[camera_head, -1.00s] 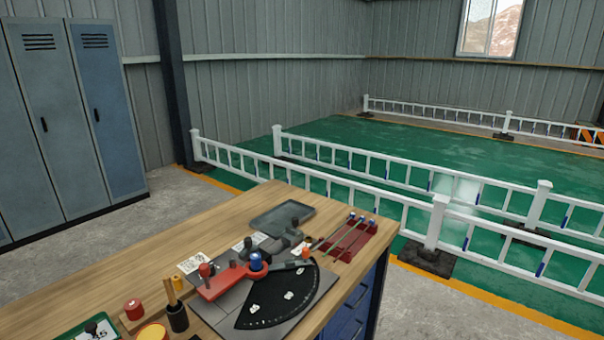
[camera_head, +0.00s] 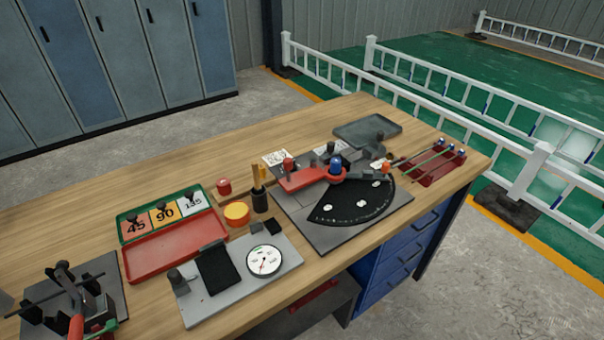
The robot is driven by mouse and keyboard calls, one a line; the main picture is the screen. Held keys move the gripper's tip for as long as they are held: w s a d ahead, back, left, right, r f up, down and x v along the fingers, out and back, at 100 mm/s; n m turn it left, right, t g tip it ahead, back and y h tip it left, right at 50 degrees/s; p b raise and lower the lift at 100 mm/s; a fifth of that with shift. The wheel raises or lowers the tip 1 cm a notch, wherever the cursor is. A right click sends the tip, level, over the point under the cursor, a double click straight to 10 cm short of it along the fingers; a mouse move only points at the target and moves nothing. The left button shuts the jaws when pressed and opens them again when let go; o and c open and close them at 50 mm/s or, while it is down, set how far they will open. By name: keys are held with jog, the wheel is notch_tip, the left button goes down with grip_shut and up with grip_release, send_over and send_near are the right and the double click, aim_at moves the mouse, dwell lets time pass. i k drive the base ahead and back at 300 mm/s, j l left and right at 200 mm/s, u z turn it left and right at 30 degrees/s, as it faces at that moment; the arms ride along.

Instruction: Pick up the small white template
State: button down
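A small white template (camera_head: 194,206) marked "135" lies at the right end of a green-rimmed tray (camera_head: 119,229) on the workbench, with a small dark knob on top. Beside it in the same tray are a red-orange template (camera_head: 133,230) marked "45" and an orange template (camera_head: 158,218) marked "90", each with a dark knob. My gripper is not in view.
A red tray (camera_head: 175,250) adjoins the template tray in front. A grey plate with a dial gauge (camera_head: 264,261), a yellow-topped round tin (camera_head: 237,213) and a black holder (camera_head: 260,200) stand nearby. A bending plate (camera_head: 310,238) is farther right. The bench's (camera_head: 60,220) back left is bare.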

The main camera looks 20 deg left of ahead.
aim_at(191, 202)
jog(key=u, duration=1.25)
